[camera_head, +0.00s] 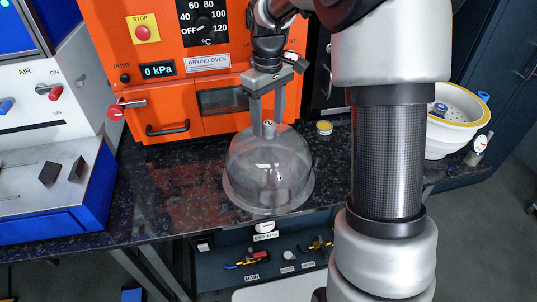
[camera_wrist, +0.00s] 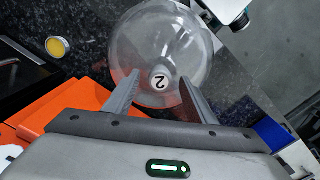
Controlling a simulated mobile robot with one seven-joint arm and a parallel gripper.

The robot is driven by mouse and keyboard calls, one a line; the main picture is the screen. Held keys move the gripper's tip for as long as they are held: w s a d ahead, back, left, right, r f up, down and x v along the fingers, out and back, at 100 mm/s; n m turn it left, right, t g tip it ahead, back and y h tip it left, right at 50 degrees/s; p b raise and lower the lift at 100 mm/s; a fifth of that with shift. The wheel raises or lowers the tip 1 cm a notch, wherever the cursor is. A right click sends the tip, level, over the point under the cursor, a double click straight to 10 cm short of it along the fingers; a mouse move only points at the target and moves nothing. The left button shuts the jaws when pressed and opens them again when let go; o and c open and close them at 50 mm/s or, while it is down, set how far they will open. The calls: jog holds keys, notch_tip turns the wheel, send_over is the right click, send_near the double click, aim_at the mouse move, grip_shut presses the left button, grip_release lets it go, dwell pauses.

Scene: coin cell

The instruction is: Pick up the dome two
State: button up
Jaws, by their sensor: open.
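The dome two is a clear glass bell dome (camera_head: 268,175) standing upright on the dark speckled counter, in front of the orange drying oven. It has a small round knob on top marked "2", which shows in the wrist view (camera_wrist: 160,81). My gripper (camera_head: 268,132) points down over the top of the dome, its two fingers open and parallel. In the wrist view my gripper (camera_wrist: 155,85) has one finger on each side of the knob, with gaps between. I cannot tell exactly how low the fingertips are against the knob.
The orange drying oven (camera_head: 203,90) stands close behind the dome. A small yellow-topped jar (camera_head: 324,128) is to its right on the counter (camera_head: 165,200). A white-and-blue unit (camera_head: 50,180) stands at left. A white bowl with a yellow rim (camera_head: 452,140) is at right. The counter's front edge is near the dome.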

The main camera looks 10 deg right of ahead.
jog(key=shift+f, duration=0.8)
grip_shut()
jog(key=shift+r, duration=0.15)
notch_tip(320, 180, up, 10)
jog(key=shift+f+p, duration=0.1)
jog(key=shift+p, duration=0.8)
